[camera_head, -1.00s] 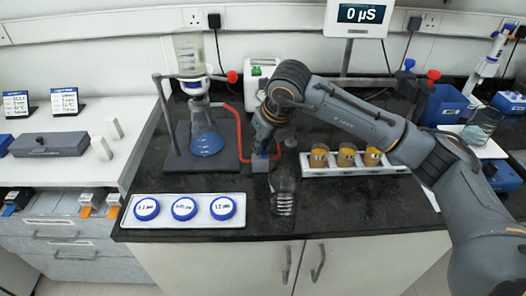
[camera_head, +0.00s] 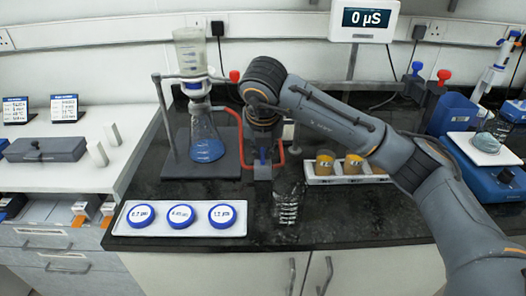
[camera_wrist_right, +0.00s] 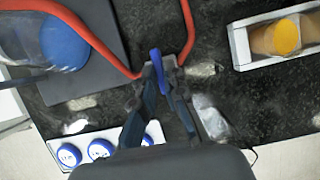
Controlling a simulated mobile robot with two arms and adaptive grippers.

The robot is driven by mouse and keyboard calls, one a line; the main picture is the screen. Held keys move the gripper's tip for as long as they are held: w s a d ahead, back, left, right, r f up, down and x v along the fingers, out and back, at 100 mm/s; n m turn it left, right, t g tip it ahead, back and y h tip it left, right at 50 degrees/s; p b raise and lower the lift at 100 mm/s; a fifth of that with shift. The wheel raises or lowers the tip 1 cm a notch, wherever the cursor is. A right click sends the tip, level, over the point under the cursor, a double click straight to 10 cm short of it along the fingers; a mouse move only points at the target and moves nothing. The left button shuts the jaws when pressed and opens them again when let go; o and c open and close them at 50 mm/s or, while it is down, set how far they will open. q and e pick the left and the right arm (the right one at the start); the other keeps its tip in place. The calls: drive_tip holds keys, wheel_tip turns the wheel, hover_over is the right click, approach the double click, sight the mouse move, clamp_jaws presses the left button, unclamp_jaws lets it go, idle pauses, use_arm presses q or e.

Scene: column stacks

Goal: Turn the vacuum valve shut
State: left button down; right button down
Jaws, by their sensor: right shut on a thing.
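The vacuum valve (camera_head: 263,171) is a small grey block at the front right of the filter stand, on the red tubing (camera_head: 281,150). In the right wrist view its blue handle (camera_wrist_right: 156,62) stands between my fingertips, with red tube entering on both sides. My right gripper (camera_wrist_right: 160,84) is shut on the blue handle from above. In the head view the right gripper (camera_head: 263,148) is mostly hidden under my wrist. The handle's exact angle to the tube is hard to tell. My left gripper is not in view.
A flask (camera_head: 206,140) with blue liquid stands on the stand's dark base. A white tray (camera_head: 178,228) with blue-lidded dishes lies in front. A rack (camera_head: 340,180) with amber-filled cups is right of the valve.

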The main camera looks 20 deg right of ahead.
idle(0.3)
drive_tip(key=c, duration=1.4)
unclamp_jaws()
drive_tip(key=v, duration=1.2)
drive_tip(key=shift+r, duration=0.1)
